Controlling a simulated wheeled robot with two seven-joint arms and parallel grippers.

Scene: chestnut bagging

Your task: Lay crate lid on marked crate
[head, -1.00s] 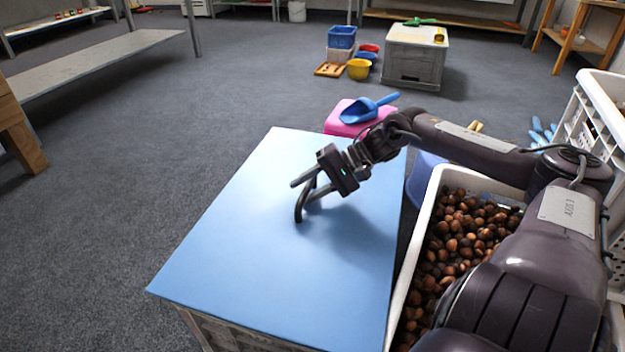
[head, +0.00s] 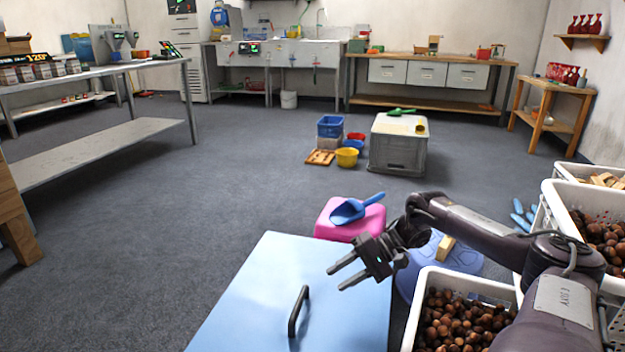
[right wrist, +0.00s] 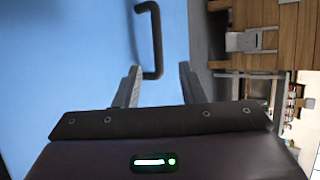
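The crate lid (head: 262,282) is a flat light-blue panel with a black bar handle (head: 298,311). It lies flat in front of me, cut off by the lower edge of the head view. The crate beneath it and any mark on it are hidden now. My right gripper (head: 338,278) is open and empty above the lid, apart from the handle. In the right wrist view the lid (right wrist: 60,60) fills the left, and the handle (right wrist: 154,45) lies beyond the parted fingertips (right wrist: 160,80). My left gripper is not in view.
A white crate of chestnuts (head: 414,320) stands right of the lid, under my right arm. A pink stool (head: 340,230) with a blue scoop (head: 357,208) and a round blue stool (head: 455,258) stand behind. A grey crate (head: 398,150) is farther back. The floor at left is clear.

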